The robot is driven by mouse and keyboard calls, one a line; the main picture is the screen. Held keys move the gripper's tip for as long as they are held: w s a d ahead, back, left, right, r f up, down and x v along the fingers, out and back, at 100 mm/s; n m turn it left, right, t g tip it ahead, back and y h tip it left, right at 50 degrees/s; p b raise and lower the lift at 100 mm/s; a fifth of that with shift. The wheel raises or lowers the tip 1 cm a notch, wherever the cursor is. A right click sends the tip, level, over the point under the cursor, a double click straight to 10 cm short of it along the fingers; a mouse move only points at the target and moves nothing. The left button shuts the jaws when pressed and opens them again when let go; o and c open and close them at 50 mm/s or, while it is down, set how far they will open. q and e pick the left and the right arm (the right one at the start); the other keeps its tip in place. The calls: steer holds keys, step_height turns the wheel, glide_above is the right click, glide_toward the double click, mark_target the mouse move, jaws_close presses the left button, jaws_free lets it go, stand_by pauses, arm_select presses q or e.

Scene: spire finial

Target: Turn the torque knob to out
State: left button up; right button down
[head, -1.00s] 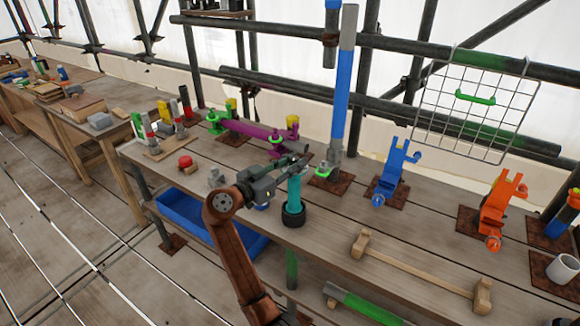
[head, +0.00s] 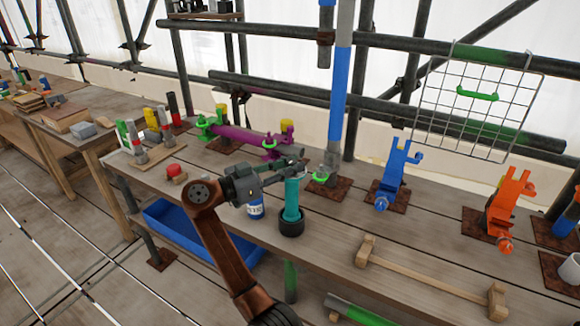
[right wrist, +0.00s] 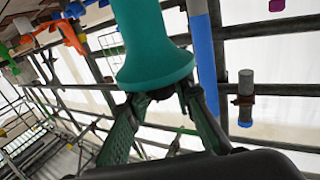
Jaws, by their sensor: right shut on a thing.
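A teal upright tool (head: 292,196) with a black round base (head: 291,222) stands on the bench near its front edge. My right gripper (head: 294,165) reaches in from the left at the tool's upper end and is shut on it. In the right wrist view the flared teal body (right wrist: 155,60) fills the top middle. The two fingers (right wrist: 158,108) close on a dark part at its flared end. I cannot make out a separate torque knob or any marking on it. My left gripper is not in view.
A green clamp ring (head: 319,176) and a blue-grey pole (head: 341,100) are just behind. A blue bin (head: 180,232) is below the bench.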

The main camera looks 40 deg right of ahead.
steer(key=shift+r, duration=0.1)
steer(key=c, duration=1.7)
jaws_free()
steer(key=a, duration=0.8)
steer(key=w+a, duration=0.1)
steer(key=a, duration=0.3)
